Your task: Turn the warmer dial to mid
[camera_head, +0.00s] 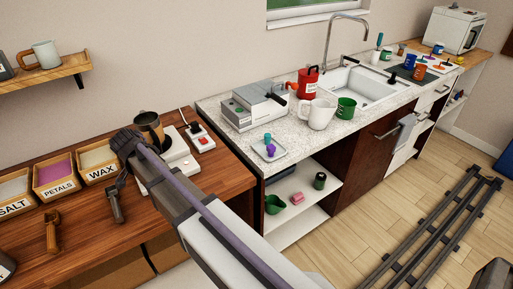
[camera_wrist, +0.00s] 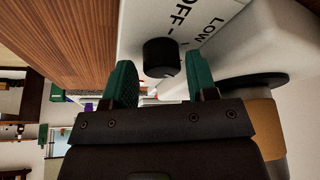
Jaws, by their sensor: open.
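The white warmer (camera_head: 180,163) stands on the wooden counter, partly hidden behind my arm in the head view. In the wrist view its white front (camera_wrist: 120,22) carries the printed words OFF and LOW. The black warmer dial (camera_wrist: 160,57) sticks out beside the OFF mark; a pointer on it is not clear. The dial cannot be made out in the head view. My gripper (camera_wrist: 162,78) is open, with its green fingers on either side of the dial and visible gaps between them. The gripper also shows in the head view (camera_head: 122,150), beside the warmer.
A dark and copper pot (camera_head: 148,128) sits on the warmer, close to my gripper; it also shows in the wrist view (camera_wrist: 264,125). A power strip with a red switch (camera_head: 203,142) lies behind. Labelled wax (camera_head: 98,160), petals and salt boxes stand left.

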